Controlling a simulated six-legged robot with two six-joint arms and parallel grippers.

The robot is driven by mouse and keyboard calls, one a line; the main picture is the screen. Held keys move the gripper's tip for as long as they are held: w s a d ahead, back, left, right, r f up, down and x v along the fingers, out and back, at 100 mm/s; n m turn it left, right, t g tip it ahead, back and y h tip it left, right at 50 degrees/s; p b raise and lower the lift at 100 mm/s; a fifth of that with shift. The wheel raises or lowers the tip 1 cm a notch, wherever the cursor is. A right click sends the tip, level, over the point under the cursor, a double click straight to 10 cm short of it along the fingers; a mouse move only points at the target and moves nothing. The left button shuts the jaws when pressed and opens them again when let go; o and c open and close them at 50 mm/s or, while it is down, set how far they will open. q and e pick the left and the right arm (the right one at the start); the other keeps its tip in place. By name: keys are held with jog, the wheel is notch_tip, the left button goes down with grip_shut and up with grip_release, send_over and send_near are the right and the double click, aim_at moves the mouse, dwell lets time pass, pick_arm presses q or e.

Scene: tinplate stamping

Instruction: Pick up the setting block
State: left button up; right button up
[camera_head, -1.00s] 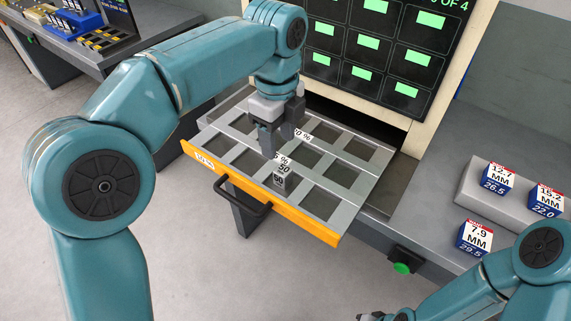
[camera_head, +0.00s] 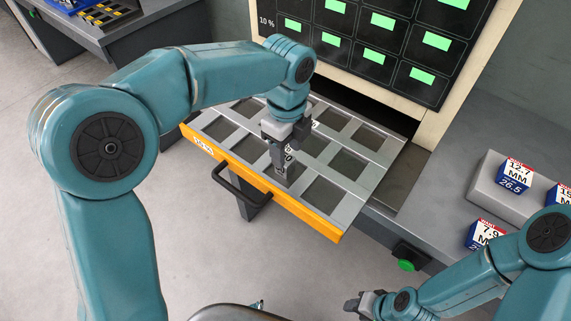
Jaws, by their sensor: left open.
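The setting block (camera_head: 281,170) is a small grey block with dark numbers on it, standing near the front of an open drawer tray (camera_head: 341,231) with a yellow front edge. My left gripper (camera_head: 280,158) points down right at the block and is open. Its fingers hide much of the block, and I cannot tell whether they touch it. My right gripper (camera_head: 362,304) is low at the bottom of the view, away from the tray. Its jaws are too small and turned to judge.
The tray has several square pockets and a black handle (camera_head: 243,196) in front. A lit panel (camera_head: 371,50) stands behind it. Labelled blue, white and red blocks (camera_head: 514,176) sit at the right, one group on a grey step (camera_head: 488,186). A green button (camera_head: 407,264) is below the bench.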

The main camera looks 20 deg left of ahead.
aim_at(289, 168)
pick_arm(q)
jog(key=shift+w+a+f, duration=0.15)
jog(key=shift+f, duration=1.3)
jog(key=shift+w+a+f, duration=0.1)
jog(key=shift+w+f, duration=0.05)
jog(key=shift+f, duration=1.3)
jog(key=c, duration=0.8)
grip_shut()
jog(key=shift+r, duration=0.15)
